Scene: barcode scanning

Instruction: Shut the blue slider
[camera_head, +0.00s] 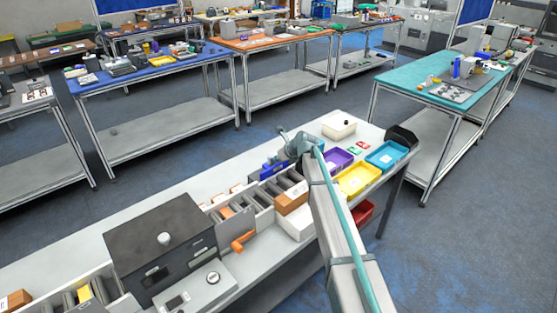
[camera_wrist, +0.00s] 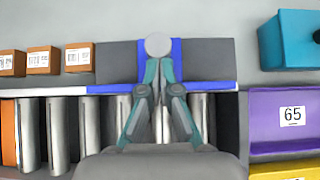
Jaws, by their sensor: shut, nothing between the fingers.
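The blue slider (camera_wrist: 177,52) shows in the wrist view as a blue panel between two dark grey blocks, with a blue strip along its near edge. A round pale knob (camera_wrist: 158,44) stands in its middle. My gripper (camera_wrist: 159,66) is shut and empty, its fingertips close together at the knob's near side; whether they touch it I cannot tell. The fingers hide part of the panel. In the head view the blue part (camera_head: 272,171) shows left of my gripper (camera_head: 297,146), and my arm covers some of the bench there.
A row of grey dividers (camera_wrist: 59,130) lies on the near side. Brown boxes with barcodes (camera_wrist: 79,58) stand at left. A teal bin (camera_wrist: 285,42) and a purple bin labelled 65 (camera_wrist: 268,125) stand at right. A dark grey machine (camera_head: 160,238) is on the bench.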

